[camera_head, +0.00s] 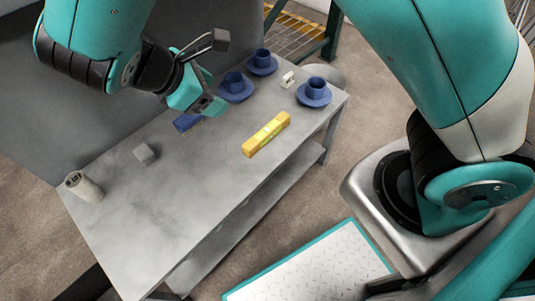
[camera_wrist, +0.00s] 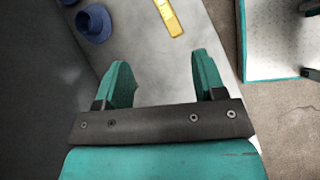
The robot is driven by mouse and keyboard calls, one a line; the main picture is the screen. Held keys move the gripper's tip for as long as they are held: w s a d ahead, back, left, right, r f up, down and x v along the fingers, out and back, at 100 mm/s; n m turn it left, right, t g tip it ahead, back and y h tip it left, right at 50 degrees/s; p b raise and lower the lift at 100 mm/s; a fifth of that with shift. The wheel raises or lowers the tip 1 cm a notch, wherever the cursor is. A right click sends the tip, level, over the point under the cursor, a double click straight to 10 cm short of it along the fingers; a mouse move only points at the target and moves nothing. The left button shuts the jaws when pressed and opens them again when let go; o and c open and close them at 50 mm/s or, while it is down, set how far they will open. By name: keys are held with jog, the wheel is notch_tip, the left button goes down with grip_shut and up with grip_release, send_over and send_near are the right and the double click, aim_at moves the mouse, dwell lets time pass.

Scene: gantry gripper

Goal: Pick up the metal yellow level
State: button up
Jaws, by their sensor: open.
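The yellow level (camera_head: 267,134) lies flat on the grey metal table (camera_head: 190,195), near its front edge and right of the middle. In the wrist view the level (camera_wrist: 168,17) shows at the top, cut off by the frame edge, beyond the fingertips. My gripper (camera_head: 212,107) hangs above the table, left of the level and apart from it. In the wrist view its two teal fingers (camera_wrist: 163,75) are spread wide with nothing between them.
Several blue cups on saucers (camera_head: 236,87) stand at the table's far right, with a small white object (camera_head: 287,80) among them. A blue block (camera_head: 186,122) is beside my gripper. A grey cube (camera_head: 145,153) and a pale cylinder (camera_head: 84,187) are at left. The table's middle front is clear.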

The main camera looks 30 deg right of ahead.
jog(key=s+a+f+n+t+h+b, duration=0.1)
jog(key=f+b, duration=0.2)
jog(key=f, duration=0.3)
jog(key=s+a+f+n+t+h+b, duration=0.1)
jog(key=a+f+n+h+b, duration=0.1)
jog(key=f, duration=0.4)
jog(key=s+a+f+n+h+b, duration=0.1)
jog(key=a+f+h+b, duration=0.1)
jog(key=f+b, duration=0.3)
jog(key=shift+s+f+n+t, duration=0.15)
jog(key=shift+f+n+t, duration=0.2)
jog(key=shift+f, duration=0.3)
jog(key=b, duration=0.6)
send_near(253, 141)
jog(key=d+f, duration=0.1)
jog(key=d, duration=0.1)
jog(key=d+f, duration=0.1)
jog(key=d, duration=0.1)
jog(key=shift+f, duration=0.4)
jog(key=b+x, duration=0.2)
jog(key=w+b+x, duration=0.1)
jog(key=b+x, duration=0.1)
jog(key=x, duration=0.1)
jog(key=shift+w+r, duration=0.1)
jog(key=shift+r, duration=0.05)
jog(key=shift+w+d+b, duration=0.1)
jog(key=shift+d+b, duration=0.25)
jog(key=shift+d, duration=0.05)
jog(key=shift+r, duration=0.1)
jog(key=c, duration=1.1)
